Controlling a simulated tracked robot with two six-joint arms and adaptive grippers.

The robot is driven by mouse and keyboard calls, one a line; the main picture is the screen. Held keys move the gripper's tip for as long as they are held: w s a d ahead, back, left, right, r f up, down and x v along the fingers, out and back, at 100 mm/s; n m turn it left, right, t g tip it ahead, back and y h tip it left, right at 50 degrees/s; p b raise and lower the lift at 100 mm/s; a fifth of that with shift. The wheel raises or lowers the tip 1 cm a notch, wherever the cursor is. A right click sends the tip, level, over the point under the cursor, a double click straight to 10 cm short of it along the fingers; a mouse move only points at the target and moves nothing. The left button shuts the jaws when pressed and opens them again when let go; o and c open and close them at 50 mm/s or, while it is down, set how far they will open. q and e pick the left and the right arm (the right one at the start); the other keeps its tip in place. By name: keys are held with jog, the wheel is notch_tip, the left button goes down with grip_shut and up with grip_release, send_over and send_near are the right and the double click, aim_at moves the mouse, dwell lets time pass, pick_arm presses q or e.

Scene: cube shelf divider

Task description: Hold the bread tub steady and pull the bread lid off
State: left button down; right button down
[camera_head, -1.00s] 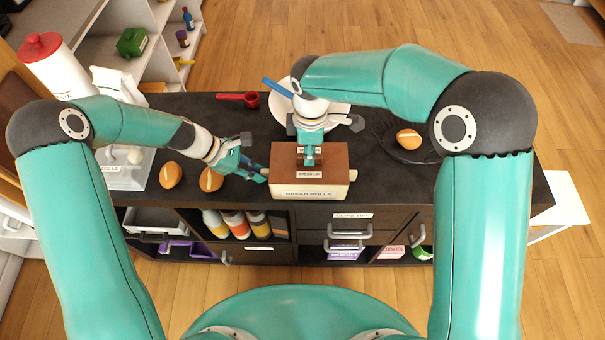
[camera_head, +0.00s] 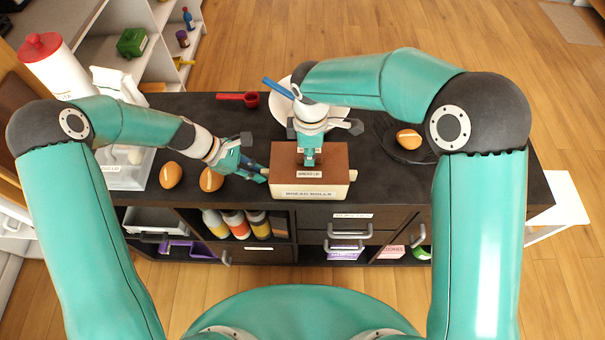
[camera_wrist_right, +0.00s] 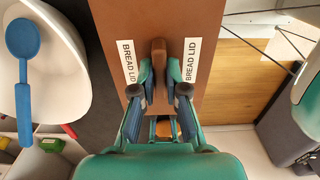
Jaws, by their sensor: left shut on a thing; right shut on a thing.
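Several bread rolls lie on the counter, two left of the tub (camera_head: 211,180) and one on a dark plate (camera_head: 409,139) at right. A red spoon (camera_head: 238,98) and a white bowl (camera_head: 283,105) with a blue utensil (camera_head: 277,88) are behind. Drawers and shelves are below.

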jog(key=shift+r, duration=0.8)
jog(key=shift+r, duration=1.35)
pick_arm(q)
jog(key=c, duration=1.1)
grip_release()
jog(key=shift+r, duration=0.1)
jog(key=v, duration=1.2)
jog(key=shift+s+f, duration=0.1)
jog(key=shift+f, duration=0.15)
pick_arm(e)
jog(key=shift+s+f, duration=0.1)
